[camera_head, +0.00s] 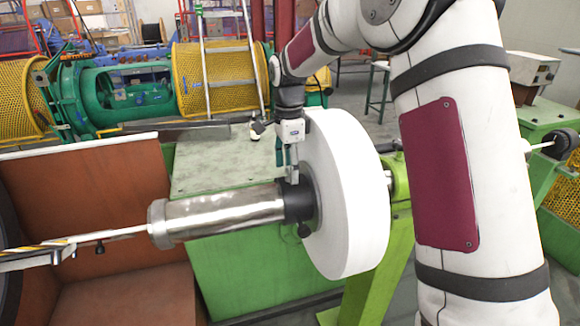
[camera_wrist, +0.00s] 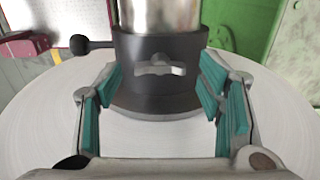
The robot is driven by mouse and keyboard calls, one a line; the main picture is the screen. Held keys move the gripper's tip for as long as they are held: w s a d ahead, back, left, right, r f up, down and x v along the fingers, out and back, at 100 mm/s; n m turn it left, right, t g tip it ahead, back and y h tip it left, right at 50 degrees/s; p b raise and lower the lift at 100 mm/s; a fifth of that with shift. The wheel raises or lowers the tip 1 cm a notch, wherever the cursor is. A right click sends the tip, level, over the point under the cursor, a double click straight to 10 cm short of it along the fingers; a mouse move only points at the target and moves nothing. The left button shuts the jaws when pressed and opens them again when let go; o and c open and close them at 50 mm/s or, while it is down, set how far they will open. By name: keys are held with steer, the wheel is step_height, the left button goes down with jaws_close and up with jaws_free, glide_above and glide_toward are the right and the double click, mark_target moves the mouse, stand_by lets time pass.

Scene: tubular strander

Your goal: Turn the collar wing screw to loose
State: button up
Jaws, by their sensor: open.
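The collar is a black ring (camera_wrist: 150,75) around the steel shaft (camera_wrist: 160,14), against the face of a large white disc (camera_wrist: 40,115). The grey wing screw (camera_wrist: 160,68) sits on the collar, its wings lying roughly crosswise in the wrist view. My gripper (camera_wrist: 160,85) is open, with teal pads on either side of the collar and wing screw, and nothing is between the pads but these. In the head view, my gripper (camera_head: 291,172) points down over the collar (camera_head: 298,203); the wing screw is hidden there. I cannot tell whether a pad touches anything.
A black ball-ended knob (camera_wrist: 82,43) sticks out left of the collar in the wrist view. In the head view, the shaft (camera_head: 220,215) runs left toward a thin rod (camera_head: 110,235). A green cabinet (camera_head: 240,270) stands below, with a brown panel (camera_head: 80,200) left.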

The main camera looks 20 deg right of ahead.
steer(key=shift+f, duration=0.25)
steer(key=c, duration=1.2)
steer(key=shift+r, duration=0.15)
steer(key=shift+c, duration=1.2)
